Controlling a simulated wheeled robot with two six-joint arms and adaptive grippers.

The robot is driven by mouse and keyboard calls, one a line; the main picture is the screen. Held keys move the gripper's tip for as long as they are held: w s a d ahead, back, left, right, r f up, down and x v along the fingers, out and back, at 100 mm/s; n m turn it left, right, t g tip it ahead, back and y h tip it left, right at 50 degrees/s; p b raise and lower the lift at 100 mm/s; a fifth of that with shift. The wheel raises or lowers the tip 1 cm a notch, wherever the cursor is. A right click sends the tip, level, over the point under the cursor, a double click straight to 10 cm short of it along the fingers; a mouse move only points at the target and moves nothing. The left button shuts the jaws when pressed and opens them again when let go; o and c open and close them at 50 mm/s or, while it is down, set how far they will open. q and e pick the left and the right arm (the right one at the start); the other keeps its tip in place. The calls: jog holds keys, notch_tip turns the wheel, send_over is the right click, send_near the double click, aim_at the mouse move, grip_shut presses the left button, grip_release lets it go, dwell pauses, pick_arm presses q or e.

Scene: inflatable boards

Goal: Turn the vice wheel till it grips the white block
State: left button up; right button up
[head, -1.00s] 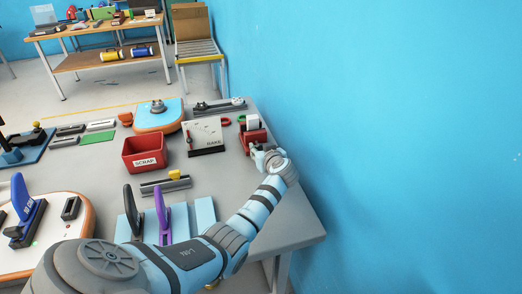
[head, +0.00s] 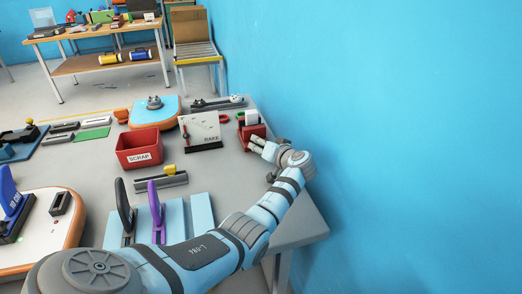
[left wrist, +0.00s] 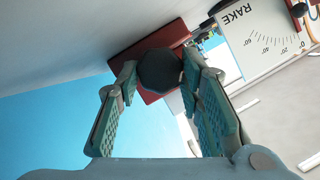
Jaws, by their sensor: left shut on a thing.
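The red vice (head: 251,131) stands near the table's right edge, by the blue wall. The white block (head: 252,118) sits upright at its top; whether the jaws touch it is too small to tell. My left gripper (head: 254,143) is at the near side of the vice. In the left wrist view, the dark, many-sided vice wheel (left wrist: 159,70) is between my left fingertips, which are shut on it. The red vice body (left wrist: 150,40) shows behind the wheel. The wheel is hidden by my gripper in the head view. My right gripper is out of view.
A white RAKE gauge board (head: 199,130) stands left of the vice, and it also shows in the left wrist view (left wrist: 265,40). A red SCRAP bin (head: 139,149) is farther left. The blue wall (head: 400,130) is close on the right.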

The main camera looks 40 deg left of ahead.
pick_arm(q)
jog(key=shift+f+m+b, duration=0.1)
jog(key=shift+m+b, duration=0.2)
jog(key=shift+b, duration=0.05)
dwell(0.3)
jog(key=o, duration=1.2)
jog(key=shift+c, duration=0.2)
jog(key=v, duration=1.2)
jog(key=shift+w+d, duration=0.2)
